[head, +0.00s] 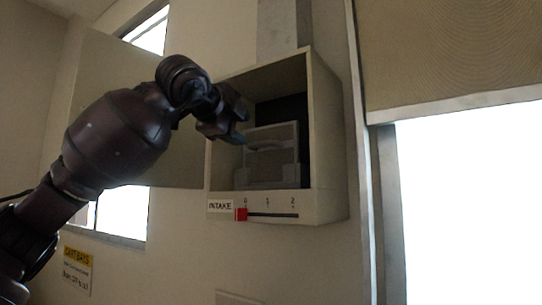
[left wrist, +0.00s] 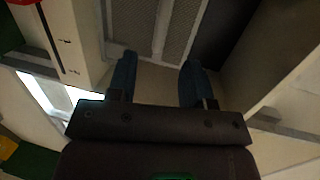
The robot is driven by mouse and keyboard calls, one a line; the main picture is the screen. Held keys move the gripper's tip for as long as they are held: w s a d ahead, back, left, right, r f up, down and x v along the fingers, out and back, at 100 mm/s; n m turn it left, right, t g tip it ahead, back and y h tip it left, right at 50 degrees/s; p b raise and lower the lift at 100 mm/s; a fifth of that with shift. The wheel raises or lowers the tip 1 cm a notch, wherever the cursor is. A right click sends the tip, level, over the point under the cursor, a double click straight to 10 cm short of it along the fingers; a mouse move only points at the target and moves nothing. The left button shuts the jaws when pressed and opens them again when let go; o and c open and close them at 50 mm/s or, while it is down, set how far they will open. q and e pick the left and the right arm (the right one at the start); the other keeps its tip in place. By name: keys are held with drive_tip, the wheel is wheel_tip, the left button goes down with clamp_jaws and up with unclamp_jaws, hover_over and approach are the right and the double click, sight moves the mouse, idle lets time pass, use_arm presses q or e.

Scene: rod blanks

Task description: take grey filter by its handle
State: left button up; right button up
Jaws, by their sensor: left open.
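The grey filter (head: 283,160) stands upright inside an open wall box labelled INTAKE. Its pale handle (head: 266,148) runs across its front face. My left gripper (head: 243,139) is at the box's open front, near the handle's left end. In the left wrist view its two blue fingers (left wrist: 159,62) are apart with nothing gripped between them. The filter's mesh face (left wrist: 182,28) shows past the fingertips, with a light bar across it. I cannot tell whether that bar is the handle. My right gripper is in neither view.
Below is a scale with a red slider (head: 241,214) near 0. A flat panel (head: 130,110) stands left of the box, behind my arm. A bright opening is at right.

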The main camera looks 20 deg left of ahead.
sight(261, 143)
use_arm(q)
drive_tip(key=w, duration=0.2)
drive_tip(key=w+f+p, duration=0.1)
drive_tip(key=w, duration=0.1)
drive_tip(key=shift+w+d, duration=0.2)
drive_tip(key=shift+w, duration=0.25)
drive_tip(key=w+p, duration=0.2)
drive_tip(key=w, duration=0.2)
drive_tip(key=shift+d+f+p, duration=0.25)
drive_tip(key=shift+d+p, duration=0.1)
drive_tip(key=shift+p, duration=0.05)
drive_tip(key=shift+w+f, duration=0.1)
drive_tip(key=shift+w, duration=0.25)
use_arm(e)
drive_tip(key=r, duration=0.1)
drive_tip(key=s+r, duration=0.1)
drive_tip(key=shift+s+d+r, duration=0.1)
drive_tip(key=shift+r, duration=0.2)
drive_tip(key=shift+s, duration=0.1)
use_arm(q)
clamp_jaws()
